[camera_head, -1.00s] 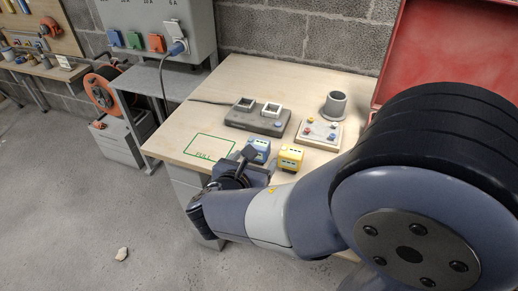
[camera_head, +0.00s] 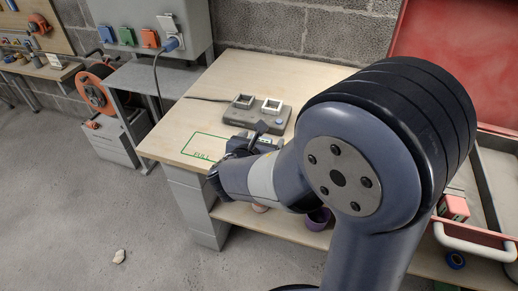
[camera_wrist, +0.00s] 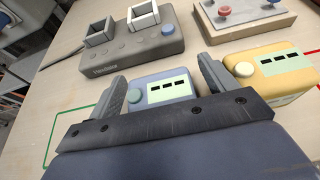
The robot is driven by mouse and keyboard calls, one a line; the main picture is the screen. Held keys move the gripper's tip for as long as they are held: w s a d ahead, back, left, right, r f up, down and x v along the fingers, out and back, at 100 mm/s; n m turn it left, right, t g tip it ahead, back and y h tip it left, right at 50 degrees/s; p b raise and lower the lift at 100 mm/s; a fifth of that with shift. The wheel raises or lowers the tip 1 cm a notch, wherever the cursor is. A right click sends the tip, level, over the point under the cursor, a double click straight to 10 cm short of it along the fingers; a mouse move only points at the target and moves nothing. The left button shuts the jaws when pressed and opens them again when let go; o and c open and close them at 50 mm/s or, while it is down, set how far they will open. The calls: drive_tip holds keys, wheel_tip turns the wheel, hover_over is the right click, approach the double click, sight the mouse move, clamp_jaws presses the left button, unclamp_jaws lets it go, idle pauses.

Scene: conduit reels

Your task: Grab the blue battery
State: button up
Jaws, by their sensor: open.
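The blue battery (camera_wrist: 162,90) stands on the wooden table in the wrist view, with a pale label and a round green button facing up. My gripper (camera_wrist: 160,92) is open, with one finger on each side of the blue battery; I cannot tell whether either finger touches it. A yellow battery (camera_wrist: 272,72) stands close to its right, just outside the right finger. In the head view my gripper (camera_head: 252,142) is over the table's front part, and my arm hides most of the blue battery and the yellow one.
A grey charger (camera_head: 257,112) with two square sockets stands behind; it also shows in the wrist view (camera_wrist: 130,40). A board with coloured knobs (camera_wrist: 245,15) is at the back right. A green outlined "FULL" area (camera_head: 207,146) lies free at left. A red toolbox (camera_head: 455,60) stands right.

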drive_tip(key=c, duration=1.5)
drive_tip(key=shift+r, duration=0.1)
